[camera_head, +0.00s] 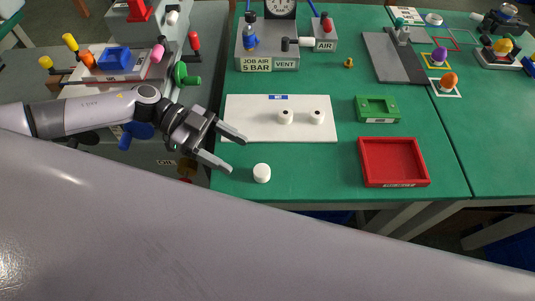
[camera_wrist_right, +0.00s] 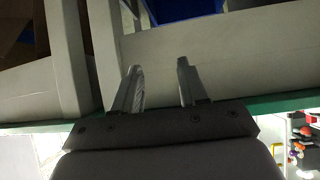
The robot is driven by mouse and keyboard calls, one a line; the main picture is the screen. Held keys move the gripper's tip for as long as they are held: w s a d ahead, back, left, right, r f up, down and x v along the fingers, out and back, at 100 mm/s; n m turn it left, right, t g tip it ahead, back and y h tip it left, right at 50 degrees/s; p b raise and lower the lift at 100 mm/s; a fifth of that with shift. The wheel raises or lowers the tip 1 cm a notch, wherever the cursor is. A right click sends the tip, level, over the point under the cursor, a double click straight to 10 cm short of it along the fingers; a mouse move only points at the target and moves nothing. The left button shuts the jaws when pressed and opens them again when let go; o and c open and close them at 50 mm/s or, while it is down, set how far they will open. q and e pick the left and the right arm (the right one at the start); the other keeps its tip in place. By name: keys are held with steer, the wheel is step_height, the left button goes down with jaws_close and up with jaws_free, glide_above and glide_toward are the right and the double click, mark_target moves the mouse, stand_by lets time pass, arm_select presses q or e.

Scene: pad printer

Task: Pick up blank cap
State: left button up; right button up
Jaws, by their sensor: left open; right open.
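A white round blank cap (camera_head: 262,173) stands on the green table near its front edge, apart from the white board. Two more white caps, one (camera_head: 286,117) and another (camera_head: 317,117), each with a dark dot on top, sit on the white board (camera_head: 250,128). My left gripper (camera_head: 238,154) is open and empty, its fingers pointing right, just left of and a little behind the lone cap. My right gripper (camera_wrist_right: 160,88) is open and empty in the right wrist view, with grey table framework beyond it. It is not seen in the head view.
A red tray (camera_head: 424,181) lies right of the cap and a green fixture (camera_head: 378,118) behind the tray. A grey air unit (camera_head: 267,48) with a bottle stands at the back. The pad printer (camera_head: 110,70) is at the left.

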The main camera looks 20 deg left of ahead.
mark_target(256, 168)
arm_select(q)
steer(key=x, duration=0.7)
steer(key=shift+s+r+p, duration=0.1)
steer(key=shift+s+p, duration=0.2)
steer(key=c, duration=1.1)
